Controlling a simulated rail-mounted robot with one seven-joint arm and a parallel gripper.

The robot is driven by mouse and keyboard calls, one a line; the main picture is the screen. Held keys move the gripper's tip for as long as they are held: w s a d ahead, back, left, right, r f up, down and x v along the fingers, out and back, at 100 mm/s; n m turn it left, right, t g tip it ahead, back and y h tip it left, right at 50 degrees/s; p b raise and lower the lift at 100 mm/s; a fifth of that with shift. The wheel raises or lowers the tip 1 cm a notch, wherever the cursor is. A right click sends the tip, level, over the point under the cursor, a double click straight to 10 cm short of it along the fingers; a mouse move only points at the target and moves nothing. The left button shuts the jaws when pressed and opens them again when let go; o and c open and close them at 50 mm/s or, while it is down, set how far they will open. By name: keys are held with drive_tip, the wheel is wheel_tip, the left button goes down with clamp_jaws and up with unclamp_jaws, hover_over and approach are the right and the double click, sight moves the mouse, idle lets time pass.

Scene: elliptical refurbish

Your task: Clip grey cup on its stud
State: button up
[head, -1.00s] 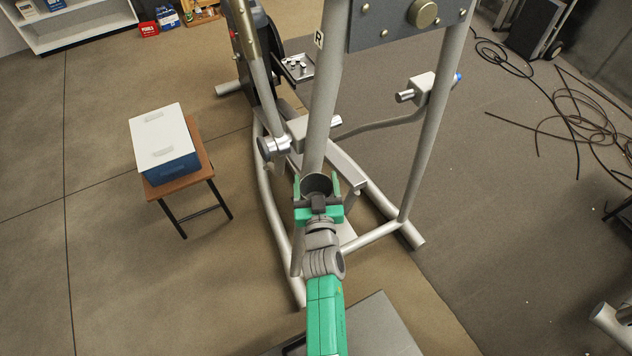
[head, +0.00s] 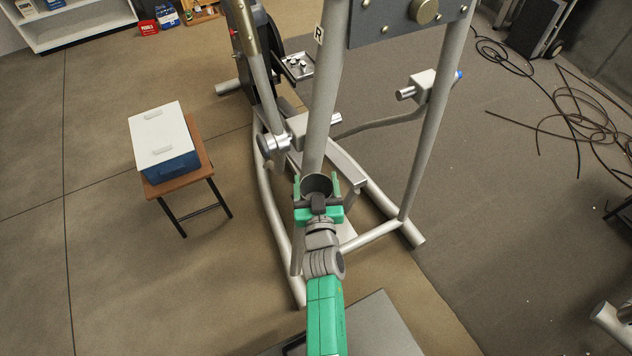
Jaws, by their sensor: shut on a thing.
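My gripper (head: 318,192) is in the middle of the head view, its green fingers shut around a grey cup (head: 317,181). The cup shows as a round, dark-mouthed ring between the fingers, its open end toward the camera. It is in front of the lower frame of the elliptical machine (head: 322,110), close to the foot of an upright tube. I cannot tell whether the cup touches the frame. The stud cannot be made out; a silver round joint (head: 273,146) shows at the left and a blue-tipped pivot block (head: 425,87) at the right.
A blue box with a white lid (head: 160,138) stands on a small wooden stool (head: 203,166) at the left. A small tray with parts (head: 298,67) sits by the machine. Loose cables (head: 580,120) lie on the floor at the right. Open floor surrounds the stool.

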drive_tip(key=shift+f+b, duration=1.2)
drive_tip(key=shift+f, duration=0.1)
idle(1.5)
drive_tip(key=o, duration=1.3)
drive_tip(key=shift+s+r+p, duration=0.15)
drive_tip(key=shift+s+p, duration=0.15)
drive_tip(key=s+p, duration=0.1)
drive_tip(key=s, duration=0.1)
drive_tip(key=s+p, duration=0.1)
drive_tip(key=s, duration=0.1)
drive_tip(key=s+p, duration=0.1)
drive_tip(key=s, duration=0.2)
drive_tip(key=shift+s+d, duration=0.1)
drive_tip(key=shift+d, duration=0.2)
